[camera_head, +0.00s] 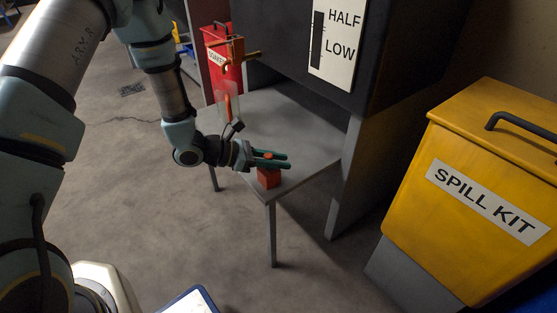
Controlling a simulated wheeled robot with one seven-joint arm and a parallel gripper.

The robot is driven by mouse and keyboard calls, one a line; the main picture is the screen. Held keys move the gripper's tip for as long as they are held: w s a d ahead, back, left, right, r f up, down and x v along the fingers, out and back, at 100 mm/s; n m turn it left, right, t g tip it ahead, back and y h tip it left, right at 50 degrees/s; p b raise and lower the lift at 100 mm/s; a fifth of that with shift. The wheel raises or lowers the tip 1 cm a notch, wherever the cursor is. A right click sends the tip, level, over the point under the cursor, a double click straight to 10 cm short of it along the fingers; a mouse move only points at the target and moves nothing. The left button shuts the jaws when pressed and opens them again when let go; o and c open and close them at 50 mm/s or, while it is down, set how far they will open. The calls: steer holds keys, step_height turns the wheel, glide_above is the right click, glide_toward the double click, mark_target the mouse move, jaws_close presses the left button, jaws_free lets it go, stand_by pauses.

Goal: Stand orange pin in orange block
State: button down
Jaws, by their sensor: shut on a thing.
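My gripper (286,161) reaches in from the left with green fingers, directly above the block in the picture. It is shut on the orange pin (268,156), of which only a small top part shows between the fingers. The fingers hide the rest of the pin. I cannot tell whether the pin's lower end is in the block or above it.
The grey table (300,125) is mostly bare. A dark tank (285,45) overhangs the back. A yellow spill kit bin (470,190) stands at right.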

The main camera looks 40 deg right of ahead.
mark_target(272, 172)
steer(key=shift+a+f+b, duration=0.1)
steer(key=shift+f+b, duration=0.65)
steer(key=shift+f, duration=0.45)
steer(key=c, duration=1.2)
jaws_free()
steer(key=shift+c, duration=0.2)
jaws_close()
steer(key=shift+f, duration=0.1)
steer(key=shift+a+f+b, duration=0.1)
steer(key=shift+f+b, duration=0.5)
steer(key=o, duration=0.6)
jaws_free()
steer(key=shift+s+f, duration=0.1)
steer(key=shift+o, duration=0.2)
steer(key=d+r+p+v, duration=0.1)
steer(key=p+v, duration=0.1)
steer(key=v, duration=0.9)
steer(key=shift+w+r+h, duration=0.2)
steer(key=shift+r+h, duration=0.1)
steer(key=shift+r, duration=0.05)
